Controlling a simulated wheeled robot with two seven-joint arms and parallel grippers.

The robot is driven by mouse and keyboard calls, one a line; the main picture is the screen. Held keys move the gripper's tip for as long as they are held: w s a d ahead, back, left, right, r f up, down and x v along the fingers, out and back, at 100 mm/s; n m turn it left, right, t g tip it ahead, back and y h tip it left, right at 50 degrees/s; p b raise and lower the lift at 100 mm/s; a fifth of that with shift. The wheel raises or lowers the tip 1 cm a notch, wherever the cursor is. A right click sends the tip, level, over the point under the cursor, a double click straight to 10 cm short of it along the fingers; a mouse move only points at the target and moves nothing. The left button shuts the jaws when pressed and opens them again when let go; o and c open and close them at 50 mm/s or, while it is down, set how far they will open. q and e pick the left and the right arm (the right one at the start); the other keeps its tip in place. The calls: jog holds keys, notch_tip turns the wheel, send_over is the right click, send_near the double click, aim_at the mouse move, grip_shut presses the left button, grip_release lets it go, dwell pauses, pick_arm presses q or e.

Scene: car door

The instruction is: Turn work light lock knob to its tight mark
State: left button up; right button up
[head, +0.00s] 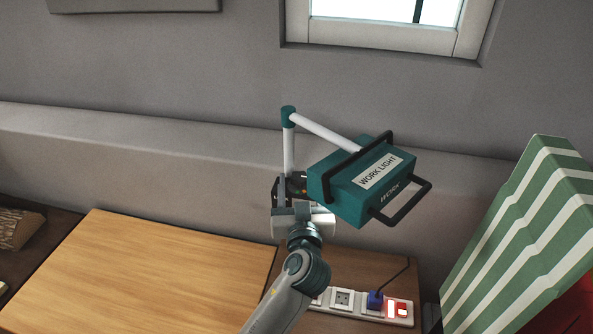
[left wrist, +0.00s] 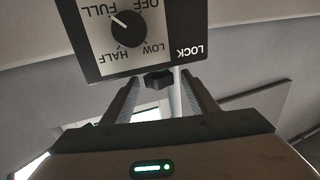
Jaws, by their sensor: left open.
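The teal work light (head: 345,190) hangs on a white jointed arm in the middle of the head view. Its label reads WORK LIGHT. In the left wrist view its control panel (left wrist: 185,18) appears upside down, with a black dial (left wrist: 128,28) marked OFF, LOW, HALF and FULL. A small black lock knob (left wrist: 158,80) sticks out at the panel's edge near the word LOCK. My left gripper (left wrist: 160,88) is open, with its fingers on either side of the knob; I cannot tell whether they touch it. Its tight mark is not visible. My right gripper is out of view.
A power strip (head: 343,299) with a blue plug (head: 375,300) and a lit red switch lies on the brown surface below the light. A light wooden board (head: 150,275) is at left. A green-and-white striped box (head: 525,230) stands at right.

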pick_arm(q)
jog(key=shift+w, duration=0.2)
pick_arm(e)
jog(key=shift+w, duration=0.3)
pick_arm(q)
jog(key=shift+s+r, duration=0.1)
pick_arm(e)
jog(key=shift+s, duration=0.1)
pick_arm(q)
jog(key=c, duration=1.1)
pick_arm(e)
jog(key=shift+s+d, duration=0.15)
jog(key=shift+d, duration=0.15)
